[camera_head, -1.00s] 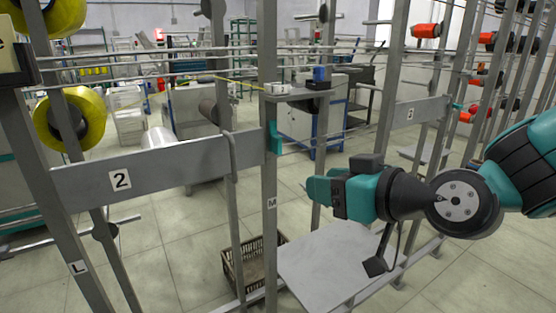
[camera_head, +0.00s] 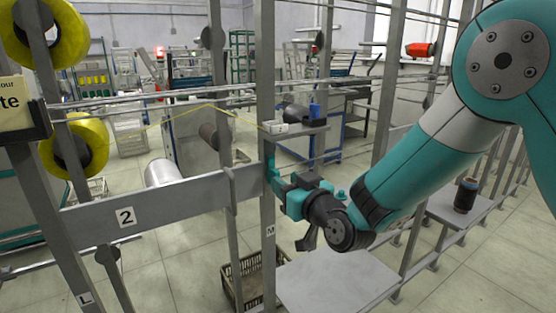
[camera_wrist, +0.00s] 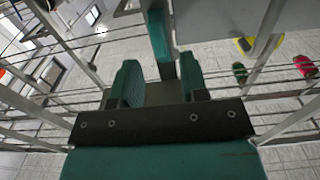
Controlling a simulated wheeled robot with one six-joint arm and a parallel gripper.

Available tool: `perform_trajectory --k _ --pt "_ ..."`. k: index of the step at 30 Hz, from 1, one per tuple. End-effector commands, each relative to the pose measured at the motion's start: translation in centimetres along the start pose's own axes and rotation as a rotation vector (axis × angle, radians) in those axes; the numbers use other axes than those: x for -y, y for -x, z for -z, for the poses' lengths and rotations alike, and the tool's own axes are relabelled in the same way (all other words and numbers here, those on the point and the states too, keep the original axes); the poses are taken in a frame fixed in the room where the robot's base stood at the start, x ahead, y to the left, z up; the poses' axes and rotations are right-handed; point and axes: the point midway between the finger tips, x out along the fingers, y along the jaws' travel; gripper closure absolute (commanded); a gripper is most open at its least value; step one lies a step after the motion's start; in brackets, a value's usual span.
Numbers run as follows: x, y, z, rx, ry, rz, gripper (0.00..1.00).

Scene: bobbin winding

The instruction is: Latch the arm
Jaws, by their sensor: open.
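A teal latch piece (camera_head: 269,163) is on the upright post marked M, at the right end of the grey arm (camera_head: 175,203) labelled 2. The arm spans level from the post marked L to that post. My gripper (camera_head: 277,181) is right at the post, beside the latch, its jaws partly hidden by its own body. In the wrist view my gripper (camera_wrist: 160,80) is open, its two teal fingers apart. The teal latch (camera_wrist: 157,35) stands upright ahead, its lower end showing between the fingers. Whether a finger touches it I cannot tell.
A crate (camera_head: 228,285) and a grey plate (camera_head: 345,285) lie low by the post. A dark spool (camera_head: 465,195) stands on a shelf at right. Thin rails cross the frame.

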Motion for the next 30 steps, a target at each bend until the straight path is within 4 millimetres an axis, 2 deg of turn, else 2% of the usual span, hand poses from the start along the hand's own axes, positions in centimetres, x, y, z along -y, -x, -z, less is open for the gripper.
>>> perform_trajectory --k 3,9,19,20,24,25,30 --pt "0.1 -2.2 0.3 0.001 0.000 0.001 0.60" --pt "0.0 -4.2 0.0 0.001 -0.001 0.001 0.60" --pt "0.0 -4.6 -0.1 0.000 -0.001 0.000 0.60" --pt "0.0 -4.6 -0.1 0.000 -0.001 -0.001 0.64" --pt "0.0 -4.6 -0.1 0.000 -0.001 -0.001 0.96" --pt "0.0 -4.6 -0.1 0.001 -0.001 -0.001 1.00" --pt "0.0 -4.6 -0.1 0.000 0.002 -0.001 1.00"
